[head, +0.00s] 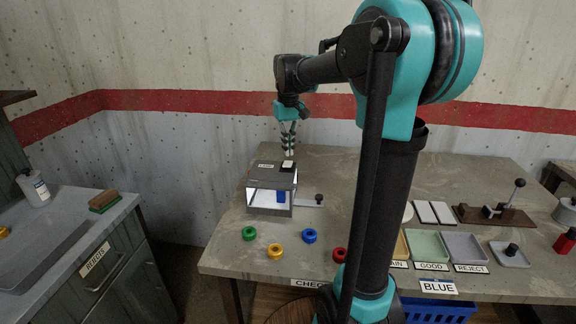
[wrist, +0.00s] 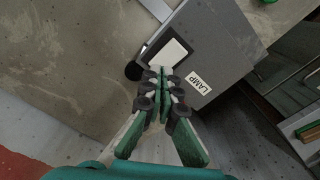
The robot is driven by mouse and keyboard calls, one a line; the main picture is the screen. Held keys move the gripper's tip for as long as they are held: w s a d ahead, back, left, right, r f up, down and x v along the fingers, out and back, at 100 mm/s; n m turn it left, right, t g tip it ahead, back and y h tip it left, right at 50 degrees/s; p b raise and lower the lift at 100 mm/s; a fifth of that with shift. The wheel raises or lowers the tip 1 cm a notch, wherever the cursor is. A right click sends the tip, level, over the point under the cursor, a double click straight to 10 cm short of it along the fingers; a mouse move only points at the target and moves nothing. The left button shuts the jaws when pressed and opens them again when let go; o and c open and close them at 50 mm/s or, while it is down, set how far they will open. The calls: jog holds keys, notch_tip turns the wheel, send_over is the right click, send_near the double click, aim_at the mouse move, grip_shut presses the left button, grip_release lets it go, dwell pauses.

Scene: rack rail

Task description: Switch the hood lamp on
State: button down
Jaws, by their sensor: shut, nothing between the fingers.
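The hood (head: 262,178) is a grey-topped box with an open, bright white inside, standing on the table. On its top are a LAMP label (head: 266,166) and a white rocker switch (head: 287,164) in a black frame. The switch (wrist: 167,54) and the label (wrist: 199,83) also show in the wrist view. My gripper (head: 288,153) is shut and empty, pointing down just over the switch. In the wrist view its fingertips (wrist: 164,72) overlap the switch's near edge; I cannot tell whether they touch it. A blue object (head: 281,196) stands inside the hood.
Labelled trays (head: 428,247) stand further right. My arm hides the table's middle.

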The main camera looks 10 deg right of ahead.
aim_at(288, 162)
jog(key=shift+r, duration=2.3)
